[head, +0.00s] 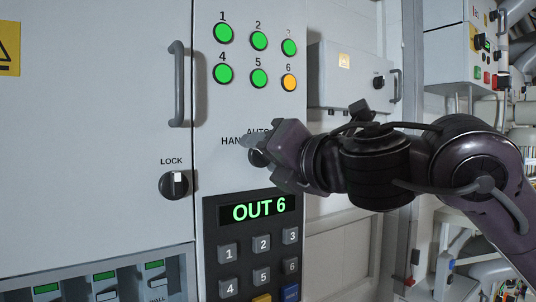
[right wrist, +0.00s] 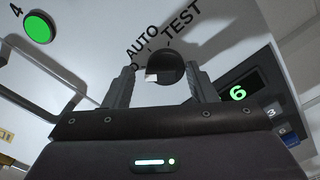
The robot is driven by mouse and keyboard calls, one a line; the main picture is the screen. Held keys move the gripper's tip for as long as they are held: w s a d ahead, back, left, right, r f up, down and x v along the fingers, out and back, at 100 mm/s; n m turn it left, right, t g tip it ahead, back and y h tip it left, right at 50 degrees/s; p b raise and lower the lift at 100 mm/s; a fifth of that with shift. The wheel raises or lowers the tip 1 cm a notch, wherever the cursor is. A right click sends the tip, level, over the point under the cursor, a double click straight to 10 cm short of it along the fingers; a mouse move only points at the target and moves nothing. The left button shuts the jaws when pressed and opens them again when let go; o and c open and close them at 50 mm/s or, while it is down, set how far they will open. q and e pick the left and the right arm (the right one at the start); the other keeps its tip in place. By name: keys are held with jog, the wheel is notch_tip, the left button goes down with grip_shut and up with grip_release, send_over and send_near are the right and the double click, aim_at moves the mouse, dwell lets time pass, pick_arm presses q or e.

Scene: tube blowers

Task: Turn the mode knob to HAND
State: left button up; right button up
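The dark round mode knob (head: 256,157) is on the grey panel in the head view, mostly hidden behind my right gripper (head: 277,150). The HAND and AUTO labels beside it are partly covered. In the right wrist view, the knob (right wrist: 172,68) shows between the two fingers of my right gripper (right wrist: 164,82), with a visible gap on both sides. The fingers are apart. A white mark (right wrist: 152,75) shows at the knob's left side, toward the partly hidden HAND label. AUTO and TEST are readable above the knob. My left gripper is not in view.
Several green buttons (head: 258,41) and an orange one (head: 289,82) are above the knob. Below is a keypad with a display (head: 259,209) reading OUT 6. A LOCK knob (head: 173,186) and a door handle (head: 178,84) are to the left. A grey box (head: 345,75) is behind.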

jog(key=shift+f, duration=0.1)
jog(key=b+v, duration=0.3)
jog(key=v, duration=0.4)
jog(key=shift+s+d, duration=0.25)
jog(key=shift+s, duration=0.05)
